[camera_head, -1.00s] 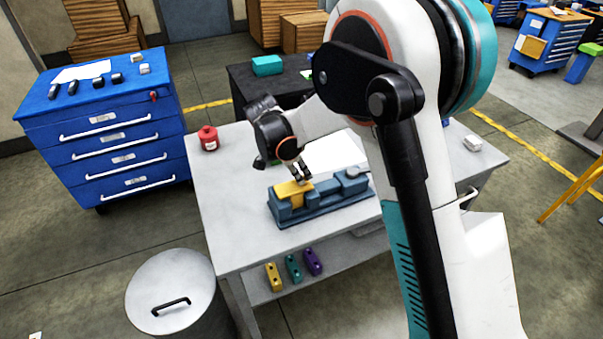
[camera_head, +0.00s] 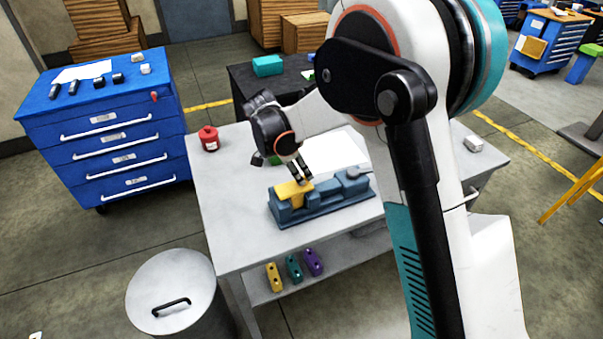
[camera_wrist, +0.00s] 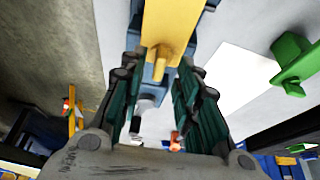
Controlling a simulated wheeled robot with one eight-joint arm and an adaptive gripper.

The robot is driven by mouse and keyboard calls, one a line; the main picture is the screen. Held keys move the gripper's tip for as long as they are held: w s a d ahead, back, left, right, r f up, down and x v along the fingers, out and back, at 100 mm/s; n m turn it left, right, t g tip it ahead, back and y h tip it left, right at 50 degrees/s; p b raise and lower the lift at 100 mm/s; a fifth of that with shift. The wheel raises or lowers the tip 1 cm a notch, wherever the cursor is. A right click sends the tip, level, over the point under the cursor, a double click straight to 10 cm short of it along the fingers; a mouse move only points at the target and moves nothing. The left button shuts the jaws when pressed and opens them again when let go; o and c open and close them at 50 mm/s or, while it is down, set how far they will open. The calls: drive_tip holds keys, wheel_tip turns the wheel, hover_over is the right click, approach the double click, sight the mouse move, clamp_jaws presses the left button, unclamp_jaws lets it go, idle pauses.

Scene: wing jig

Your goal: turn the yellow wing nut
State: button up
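The blue-grey jig (camera_head: 325,205) sits on the grey workbench, with a yellow part (camera_head: 290,190) on its left end. My gripper (camera_head: 303,175) points down at the right side of that yellow part. In the wrist view the yellow part (camera_wrist: 170,22) fills the top middle, with a narrower yellow piece (camera_wrist: 160,58) below it, which looks like the wing nut. My gripper (camera_wrist: 160,75) is open, one dark green finger on each side of this piece, with gaps showing. Whether a finger touches it cannot be told. The wing nut is not distinct in the head view.
A green wing-shaped piece (camera_wrist: 293,62) shows at the right in the wrist view. A red canister (camera_head: 209,139) stands at the bench's back left. White paper (camera_head: 335,150) lies behind the jig. Several small coloured blocks lie on the lower shelf (camera_head: 350,260). The bench front left is clear.

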drive_tip(key=v, duration=1)
drive_tip(key=shift+r, duration=0.25)
